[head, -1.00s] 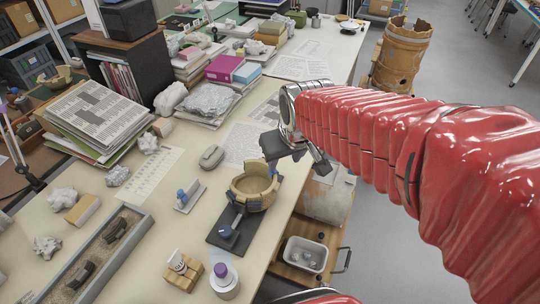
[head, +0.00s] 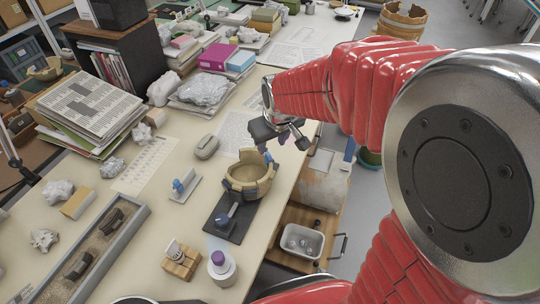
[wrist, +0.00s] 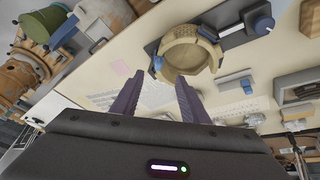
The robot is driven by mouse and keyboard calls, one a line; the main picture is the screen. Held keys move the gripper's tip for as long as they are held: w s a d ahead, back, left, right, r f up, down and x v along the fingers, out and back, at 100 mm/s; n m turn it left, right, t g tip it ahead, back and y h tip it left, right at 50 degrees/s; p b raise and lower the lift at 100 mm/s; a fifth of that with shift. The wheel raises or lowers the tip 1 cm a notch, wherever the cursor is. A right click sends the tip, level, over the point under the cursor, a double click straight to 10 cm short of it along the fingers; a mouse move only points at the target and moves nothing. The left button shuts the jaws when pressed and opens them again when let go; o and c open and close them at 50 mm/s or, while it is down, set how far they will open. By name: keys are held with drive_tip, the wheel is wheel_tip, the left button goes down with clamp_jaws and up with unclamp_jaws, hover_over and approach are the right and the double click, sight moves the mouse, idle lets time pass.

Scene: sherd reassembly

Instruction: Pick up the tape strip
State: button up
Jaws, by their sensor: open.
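A small blue piece that may be the tape strip (head: 178,186) stands on a pale flat stand (head: 186,190), left of the pot. It also shows in the wrist view on a grey block (wrist: 235,90). The tan, partly rebuilt pot (head: 249,181) sits on a dark base plate (head: 222,232), with blue patches at its rim and a blue knob on the plate. My gripper (head: 276,148) is over the table edge, behind and right of the pot. In the wrist view its two purple fingers (wrist: 157,92) are apart with nothing between them.
A tray of sherds (head: 92,248), a wooden block with a white part (head: 181,262) and a purple-capped white jar (head: 221,268) stand near the front. A grey rounded object (head: 206,146) lies behind the stand. Bare tabletop surrounds the stand.

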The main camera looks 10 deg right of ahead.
sight(269, 155)
drive_tip(key=shift+x, duration=4.15)
drive_tip(key=shift+x, duration=2.6)
drive_tip(key=shift+d, duration=0.15)
drive_tip(key=shift+c, duration=0.6)
drive_tip(key=c, duration=0.7)
drive_tip(key=shift+r, duration=0.1)
wheel_tip(269, 155, up, 10)
drive_tip(key=shift+f, duration=0.1)
